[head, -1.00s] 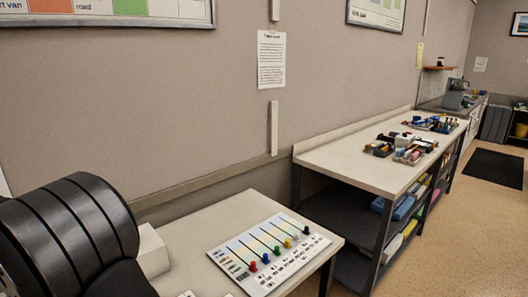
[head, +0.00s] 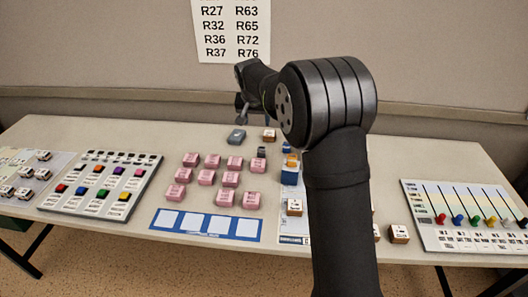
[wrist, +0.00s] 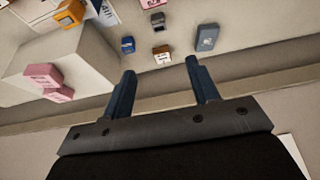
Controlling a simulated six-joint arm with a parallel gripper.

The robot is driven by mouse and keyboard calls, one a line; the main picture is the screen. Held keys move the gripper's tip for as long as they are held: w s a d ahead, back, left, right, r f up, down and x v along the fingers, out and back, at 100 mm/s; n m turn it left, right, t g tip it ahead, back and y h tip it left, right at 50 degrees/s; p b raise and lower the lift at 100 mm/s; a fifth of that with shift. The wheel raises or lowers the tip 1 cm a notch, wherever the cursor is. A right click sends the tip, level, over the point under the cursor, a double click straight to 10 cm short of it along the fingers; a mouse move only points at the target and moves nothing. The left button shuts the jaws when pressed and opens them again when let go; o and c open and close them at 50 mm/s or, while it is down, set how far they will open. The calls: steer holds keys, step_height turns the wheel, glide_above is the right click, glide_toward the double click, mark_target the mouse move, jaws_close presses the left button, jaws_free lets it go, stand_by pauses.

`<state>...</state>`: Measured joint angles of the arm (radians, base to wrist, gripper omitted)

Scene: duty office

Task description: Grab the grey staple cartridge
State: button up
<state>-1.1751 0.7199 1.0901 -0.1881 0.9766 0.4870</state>
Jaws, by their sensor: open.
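Two small grey things lie on the table behind the pink boxes; I cannot tell for sure which is the staple cartridge. One is a blue-grey block (head: 236,136) with a pale label; it also shows in the wrist view (wrist: 207,37). The other is a smaller dark grey piece (head: 262,151), near the top of the wrist view (wrist: 158,20). My gripper (head: 241,108) is above the table's back edge, near the blue-grey block. In the wrist view my gripper (wrist: 158,75) is open, with nothing between its fingers.
A brown-and-white block (head: 269,134) sits beside the blue-grey block. A small blue block (wrist: 128,44) is close by. Several pink boxes (head: 209,177) stand behind a blue card strip (head: 207,223). A button panel (head: 101,185) lies left, a slider board (head: 465,215) right. My arm hides the table's middle.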

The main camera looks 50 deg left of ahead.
glide_toward(261, 149)
steer(key=x, duration=0.5)
steer(key=shift+a+f, duration=0.1)
steer(key=shift+f, duration=0.15)
steer(key=shift+x, duration=2.75)
steer(key=c, duration=1.1)
steer(key=shift+o, duration=0.2)
steer(key=shift+r, duration=0.15)
